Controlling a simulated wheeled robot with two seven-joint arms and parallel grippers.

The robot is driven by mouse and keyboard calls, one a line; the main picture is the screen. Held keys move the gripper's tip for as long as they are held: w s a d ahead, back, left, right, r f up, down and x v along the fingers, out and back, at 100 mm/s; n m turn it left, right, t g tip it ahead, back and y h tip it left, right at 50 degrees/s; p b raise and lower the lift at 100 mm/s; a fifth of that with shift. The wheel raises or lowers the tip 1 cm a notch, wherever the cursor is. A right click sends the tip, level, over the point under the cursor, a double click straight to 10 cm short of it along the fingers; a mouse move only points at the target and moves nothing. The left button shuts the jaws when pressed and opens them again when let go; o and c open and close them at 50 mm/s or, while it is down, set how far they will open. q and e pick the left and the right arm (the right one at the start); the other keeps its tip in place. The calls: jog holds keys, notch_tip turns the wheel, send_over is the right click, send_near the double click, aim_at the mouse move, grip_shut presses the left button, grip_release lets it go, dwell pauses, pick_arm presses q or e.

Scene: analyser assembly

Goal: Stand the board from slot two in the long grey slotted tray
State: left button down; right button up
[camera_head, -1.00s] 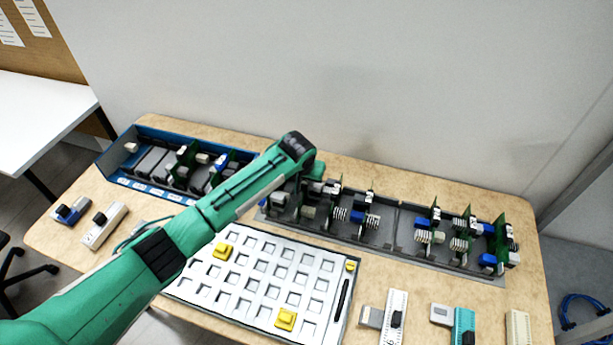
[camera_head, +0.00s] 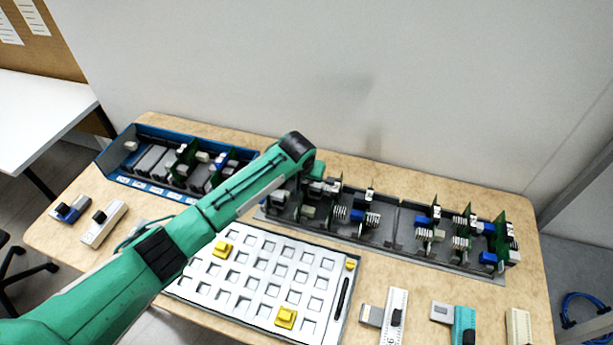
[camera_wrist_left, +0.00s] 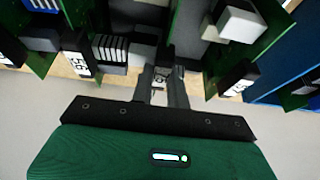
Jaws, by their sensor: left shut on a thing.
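The long grey slotted tray (camera_head: 400,243) lies along the back of the table with several upright green boards in it. My left gripper reaches over the tray's left end. In the head view my wrist hides its fingertips. In the left wrist view my left gripper (camera_wrist_left: 160,85) is shut on a small pale-marked part of a board (camera_wrist_left: 160,72), down among the boards in the tray. Most of the held board is hidden, and I cannot tell whether it is fully seated. The blue slotted rack (camera_head: 150,190) stands at left with several boards. My right gripper is not in view.
A neighbouring board (camera_wrist_left: 250,50) stands close right of my fingers, and a labelled board (camera_wrist_left: 80,60) stands to the left. A white grid tray (camera_head: 255,285) with yellow blocks (camera_head: 286,318) lies in front. Loose modules (camera_head: 394,318) lie along the front edge. A wall stands behind.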

pick_arm(q)
jog(key=c, duration=1.2)
grip_release()
jog(key=shift+o, duration=0.2)
jog(key=shift+r+p, duration=0.2)
jog(key=shift+p, duration=0.35)
jog(key=shift+r+p, duration=1.75)
jog(key=shift+p, duration=0.2)
jog(key=shift+r, duration=0.1)
notch_tip(320, 180, up, 7)
jog(key=p, duration=0.7)
dwell(0.7)
